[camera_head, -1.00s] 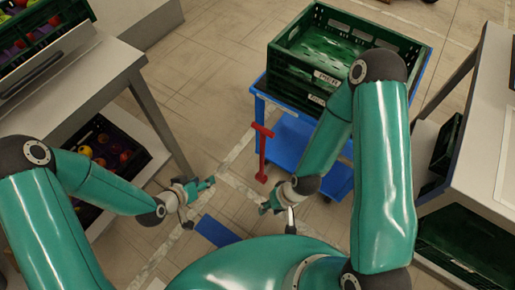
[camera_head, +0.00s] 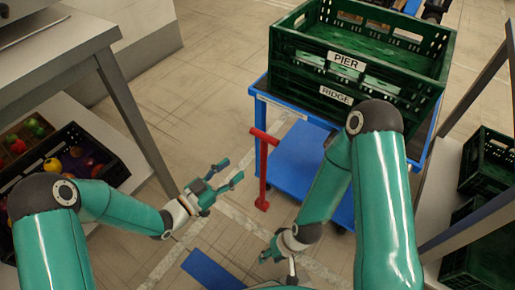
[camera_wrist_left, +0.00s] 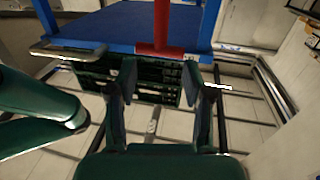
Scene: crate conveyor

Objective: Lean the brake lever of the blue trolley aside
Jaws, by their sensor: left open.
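The blue trolley (camera_head: 291,165) stands right of centre in the head view, with green crates on it. Its red brake lever (camera_head: 263,170) rises upright at the trolley's near left corner, with a short crossbar on top. My left gripper (camera_head: 231,172) is open and empty, a little left of the lever and apart from it. In the left wrist view the red lever (camera_wrist_left: 161,28) shows beyond the open fingers (camera_wrist_left: 160,85), at the edge of the blue trolley. My right gripper (camera_head: 276,262) hangs low, nearer me than the lever; its finger opening is unclear.
The stacked green crates (camera_head: 345,62) are labelled PIER and RIDGE. A grey table (camera_head: 60,60) stands at the left, with a dark fruit crate (camera_head: 110,165) below it. More green crates (camera_head: 490,165) are at the right. Floor around the left gripper is clear.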

